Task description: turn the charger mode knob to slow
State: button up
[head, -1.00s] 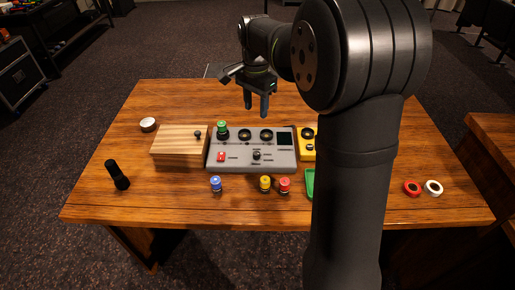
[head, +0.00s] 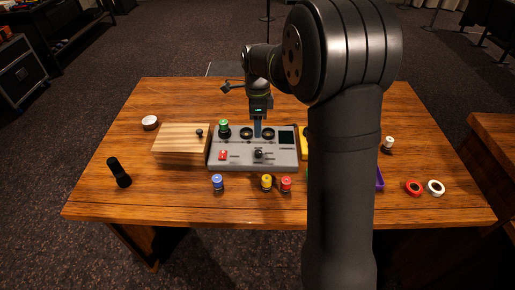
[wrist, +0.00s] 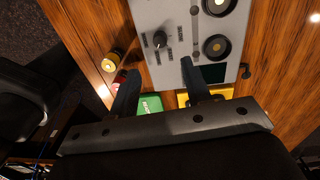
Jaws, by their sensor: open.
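A grey control panel (head: 230,158) lies mid-table, with a dark knob (head: 258,153) near its front, a red switch (head: 223,155), round dark sockets and a dark screen (head: 286,137). The knob also shows in the wrist view (wrist: 159,39). A yellow unit (head: 304,143) stands right of the panel, mostly hidden by my arm; its edge shows in the wrist view (wrist: 222,91). I cannot read which knob is the charger mode knob. My gripper (head: 257,133) is open and empty, pointing down above the panel.
A wooden block (head: 180,144) with a small black knob stands left of the panel. A green tray (wrist: 150,104) lies near the yellow unit. A purple object (head: 380,178) is partly behind my arm.

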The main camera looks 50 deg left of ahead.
aim_at(257, 151)
jog(key=f, duration=1)
jog(key=shift+s+d+f, duration=0.2)
jog(key=shift+f, duration=0.05)
grip_shut()
